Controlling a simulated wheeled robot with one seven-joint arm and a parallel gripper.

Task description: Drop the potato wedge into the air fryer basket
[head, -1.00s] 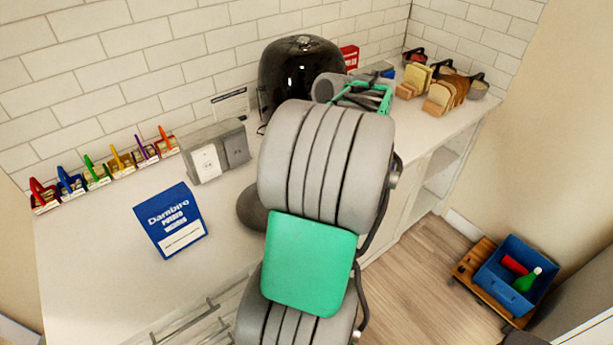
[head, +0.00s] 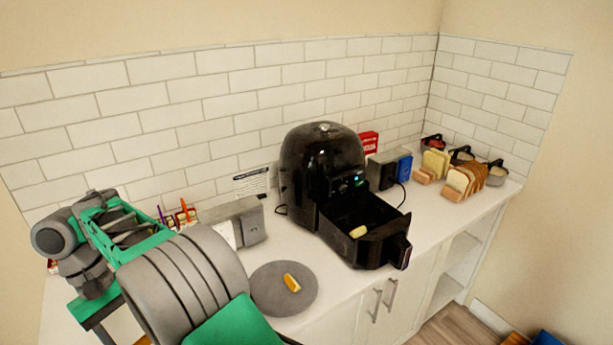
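The air fryer (head: 325,165) is black and stands against the tiled wall. Its basket (head: 375,250) is pulled out toward the front right, open at the top, with one yellow potato wedge (head: 358,232) inside. Another potato wedge (head: 292,283), orange-yellow, lies on a round grey plate (head: 262,297) on the counter, left of the basket. My arm reaches to the left of the picture, and my gripper (head: 95,315) is low at the left, well away from the plate and basket. Its fingertips cannot be made out. An orange-yellow bit shows at the bottom edge near it, partly hidden by my arm.
A grey box (head: 240,222) stands behind the plate. Right of the fryer are a grey and a blue box (head: 404,166), a red box (head: 368,143), bread slices (head: 465,182) and small pots (head: 495,172). My arm hides much of the left counter.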

